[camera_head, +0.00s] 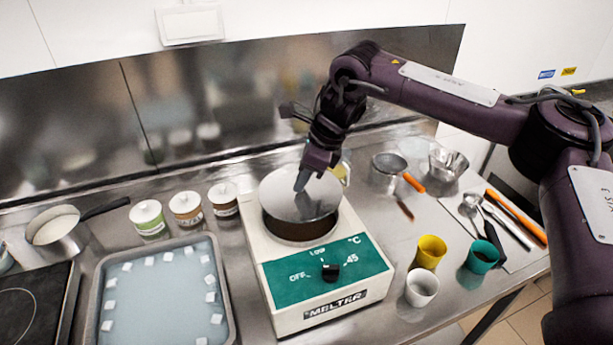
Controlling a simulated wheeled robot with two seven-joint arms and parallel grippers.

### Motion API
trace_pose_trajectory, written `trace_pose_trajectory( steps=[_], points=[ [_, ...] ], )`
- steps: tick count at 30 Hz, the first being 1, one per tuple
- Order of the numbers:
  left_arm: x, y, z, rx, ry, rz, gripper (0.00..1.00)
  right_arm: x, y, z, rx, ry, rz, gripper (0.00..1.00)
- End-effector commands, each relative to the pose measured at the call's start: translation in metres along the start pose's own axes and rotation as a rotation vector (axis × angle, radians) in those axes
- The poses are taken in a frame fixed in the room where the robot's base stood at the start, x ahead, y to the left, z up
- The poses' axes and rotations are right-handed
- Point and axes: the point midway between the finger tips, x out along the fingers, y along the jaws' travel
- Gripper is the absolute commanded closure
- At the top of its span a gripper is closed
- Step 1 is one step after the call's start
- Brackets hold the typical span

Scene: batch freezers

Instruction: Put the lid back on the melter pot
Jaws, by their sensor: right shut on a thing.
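The melter (319,267) stands in the middle of the steel counter, a white box with a green front panel and a dial. Its round pot (300,233) is set in the top and shows a dark brown inner side at the front. The silver disc lid (287,205) lies over the pot opening, with the brown band showing below its front edge. My right gripper (303,181) comes down from above and is shut at the lid's middle; its fingers hide the grip point. I cannot tell whether the lid touches the rim all round. My left gripper is not in view.
A tray of white cubes (231,312) lies left of the melter, with lidded jars (186,207) behind it and a saucepan (57,233) further left. Yellow (430,251), white (421,287) and teal (482,256) cups stand right. A sieve (389,164) and bowl (447,164) are behind.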

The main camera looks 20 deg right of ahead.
Motion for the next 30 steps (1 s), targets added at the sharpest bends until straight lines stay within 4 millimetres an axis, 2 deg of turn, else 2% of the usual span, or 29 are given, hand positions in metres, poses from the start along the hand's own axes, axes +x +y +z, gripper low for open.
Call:
trace_pose_trajectory(
  steps=[2, 5, 13, 21, 30],
  points=[
    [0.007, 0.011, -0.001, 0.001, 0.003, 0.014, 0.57, 0.007, 0.000, -0.003, -0.001, -0.001, 0.000, 1.00],
    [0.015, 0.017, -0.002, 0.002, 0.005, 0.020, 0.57, 0.014, 0.000, -0.006, -0.001, -0.001, 0.000, 1.00],
    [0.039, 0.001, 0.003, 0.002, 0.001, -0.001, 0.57, 0.039, 0.000, -0.016, 0.000, -0.001, 0.000, 1.00],
    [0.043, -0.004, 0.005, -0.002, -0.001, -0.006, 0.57, 0.054, 0.000, -0.022, -0.001, 0.000, 0.000, 1.00],
    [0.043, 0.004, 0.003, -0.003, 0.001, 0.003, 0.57, 0.055, 0.000, -0.022, -0.001, -0.001, 0.000, 1.00]
  ],
)
